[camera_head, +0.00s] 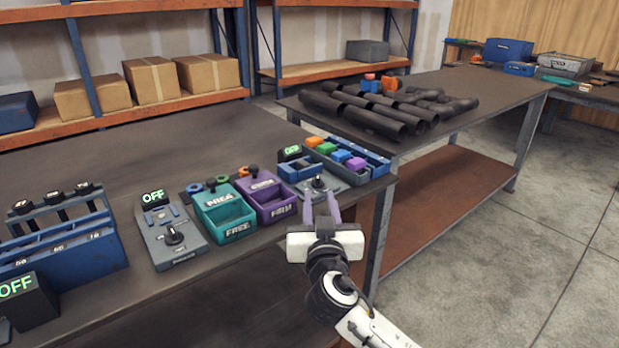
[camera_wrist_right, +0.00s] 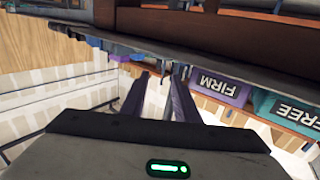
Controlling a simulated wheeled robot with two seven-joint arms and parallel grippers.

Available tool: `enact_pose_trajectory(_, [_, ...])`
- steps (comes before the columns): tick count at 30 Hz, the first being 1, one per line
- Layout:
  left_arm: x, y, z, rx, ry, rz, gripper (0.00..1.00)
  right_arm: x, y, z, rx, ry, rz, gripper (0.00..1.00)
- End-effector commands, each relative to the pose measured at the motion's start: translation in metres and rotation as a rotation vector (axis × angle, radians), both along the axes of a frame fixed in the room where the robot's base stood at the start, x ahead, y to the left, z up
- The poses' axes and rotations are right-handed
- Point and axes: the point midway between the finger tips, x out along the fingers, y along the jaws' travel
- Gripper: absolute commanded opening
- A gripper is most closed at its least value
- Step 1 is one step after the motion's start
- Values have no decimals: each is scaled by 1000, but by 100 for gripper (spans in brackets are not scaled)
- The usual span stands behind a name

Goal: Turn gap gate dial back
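My right gripper (camera_head: 321,200) reaches in from the lower right over the table's front edge. Its two fingers are apart with nothing between them; they also show apart in the wrist view (camera_wrist_right: 160,88). A grey dial unit (camera_head: 318,186) with a small knob lies just beyond the fingertips; contact cannot be told. A green-lit display (camera_head: 291,151) stands near it. A second grey dial unit (camera_head: 183,249) has a black knob (camera_head: 173,236) and a display (camera_head: 155,197) reading OFF. Which dial is the gap gate's is not legible. My left gripper is out of view.
Between the dial units stand a teal bin (camera_head: 222,214) marked FREE and a purple bin (camera_head: 267,196) marked FIRM. A blue rack (camera_head: 60,250) is at left. Trays of coloured blocks (camera_head: 340,158) stand right of the dial. Black pipes (camera_head: 370,110) lie on the far table.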

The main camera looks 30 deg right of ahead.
Motion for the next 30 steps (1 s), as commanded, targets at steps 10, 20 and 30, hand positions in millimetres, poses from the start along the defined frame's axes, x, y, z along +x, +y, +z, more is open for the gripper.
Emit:
enact_pose_trajectory(10, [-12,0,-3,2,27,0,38,54,-33,1,-3,2,0,28])
enact_pose_trajectory(20, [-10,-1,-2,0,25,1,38,80,-47,-1,1,3,2,28])
enact_pose_trajectory(30, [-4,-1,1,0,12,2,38,80,-47,-1,1,3,2,13])
